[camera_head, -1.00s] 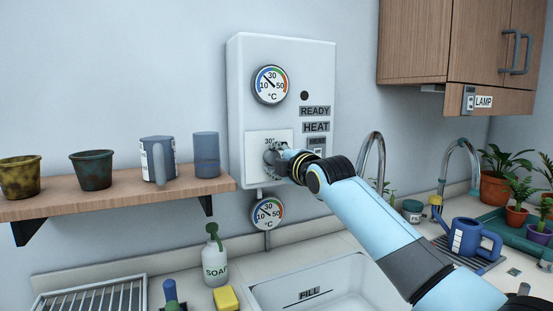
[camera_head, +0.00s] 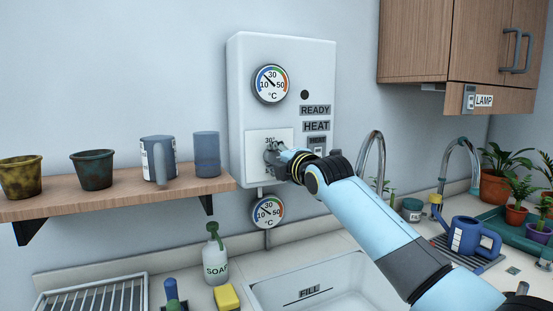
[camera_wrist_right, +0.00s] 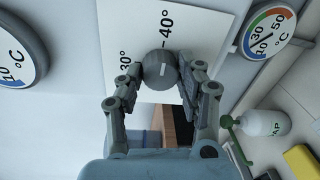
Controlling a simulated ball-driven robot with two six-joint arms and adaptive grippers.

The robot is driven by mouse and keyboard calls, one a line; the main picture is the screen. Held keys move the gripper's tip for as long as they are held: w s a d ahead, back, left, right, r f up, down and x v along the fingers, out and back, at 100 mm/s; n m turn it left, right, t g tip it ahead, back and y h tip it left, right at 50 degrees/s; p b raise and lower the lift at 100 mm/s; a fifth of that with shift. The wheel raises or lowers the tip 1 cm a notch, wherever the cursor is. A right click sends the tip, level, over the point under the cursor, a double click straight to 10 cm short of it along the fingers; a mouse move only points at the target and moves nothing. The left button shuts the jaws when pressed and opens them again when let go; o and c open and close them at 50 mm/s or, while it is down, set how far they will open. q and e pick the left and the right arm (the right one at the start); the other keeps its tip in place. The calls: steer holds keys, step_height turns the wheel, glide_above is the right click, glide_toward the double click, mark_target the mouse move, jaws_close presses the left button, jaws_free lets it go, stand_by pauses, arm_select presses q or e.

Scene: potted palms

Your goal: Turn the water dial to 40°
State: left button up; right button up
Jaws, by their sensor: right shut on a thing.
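The water dial is a dark grey round knob (camera_wrist_right: 160,70) on a white plate (camera_head: 254,140) on the front of the wall heater. In the right wrist view it sits between my fingers, with a short white mark on its face. The plate carries a 40° label (camera_wrist_right: 166,30) and a 30° label (camera_wrist_right: 125,62). The mark tilts to the 40° side, but I cannot tell if it lines up exactly. My right gripper (camera_head: 273,156) is shut on the dial and hides most of it in the head view. My left gripper is not in view.
The white heater box (camera_head: 318,75) bears an upper gauge (camera_head: 271,84) and READY and HEAT labels. A lower gauge (camera_head: 267,211) hangs beneath. A wooden shelf (camera_head: 120,195) with pots stands left. A soap bottle (camera_head: 215,262) and sink (camera_head: 310,282) lie below.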

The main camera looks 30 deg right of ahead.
steer(key=o, duration=1.2)
steer(key=shift+c, duration=0.2)
steer(key=s, duration=1.2)
steer(key=shift+a+r, duration=0.3)
steer(key=shift+a, duration=0.1)
